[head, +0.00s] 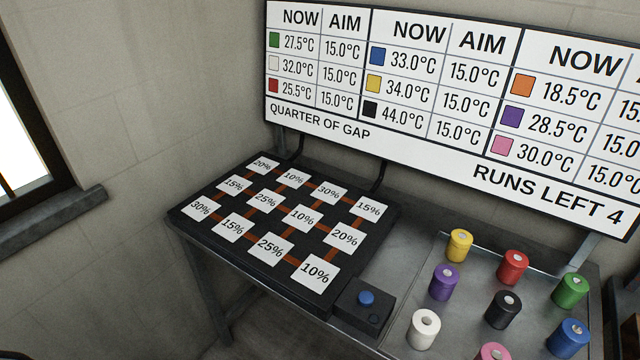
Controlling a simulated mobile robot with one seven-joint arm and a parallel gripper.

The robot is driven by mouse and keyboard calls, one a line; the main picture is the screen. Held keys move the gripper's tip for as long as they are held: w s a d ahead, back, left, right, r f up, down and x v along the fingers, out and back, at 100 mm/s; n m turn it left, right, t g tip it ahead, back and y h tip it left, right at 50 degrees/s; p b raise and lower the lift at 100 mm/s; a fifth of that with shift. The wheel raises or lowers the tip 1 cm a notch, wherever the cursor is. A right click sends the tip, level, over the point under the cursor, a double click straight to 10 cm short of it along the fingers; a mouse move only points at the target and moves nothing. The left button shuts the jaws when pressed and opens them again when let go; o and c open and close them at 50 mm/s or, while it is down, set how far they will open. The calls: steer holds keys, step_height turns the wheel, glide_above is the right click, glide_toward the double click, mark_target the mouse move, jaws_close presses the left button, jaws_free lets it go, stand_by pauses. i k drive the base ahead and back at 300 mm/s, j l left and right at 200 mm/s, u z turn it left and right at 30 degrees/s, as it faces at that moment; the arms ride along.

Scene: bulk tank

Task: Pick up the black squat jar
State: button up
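The black squat jar (503,310) stands upright on the metal tray at the lower right in the head view. It is a short black cylinder with a pale round spot on its top. It stands among other coloured jars, with the purple jar (444,283) to its left, the red jar (513,266) behind it and the pink jar (494,352) in front, cut by the bottom edge. Visible gaps separate it from these jars. My gripper is not in view.
Yellow (460,245), green (570,290), blue (569,338) and white (424,329) jars share the tray (408,290). A black board of percentage squares (250,225) lies left, beside a blue-button box (365,305). A temperature sign (440,175) hangs behind, reading "RUNS LEFT 4".

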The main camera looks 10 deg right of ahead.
mark_target(505, 305)
steer(key=j+z, duration=0.1)
steer(key=z, duration=1.35)
steer(key=j, duration=0.15)
steer(key=i, duration=0.35)
steer(key=l+z, duration=0.05)
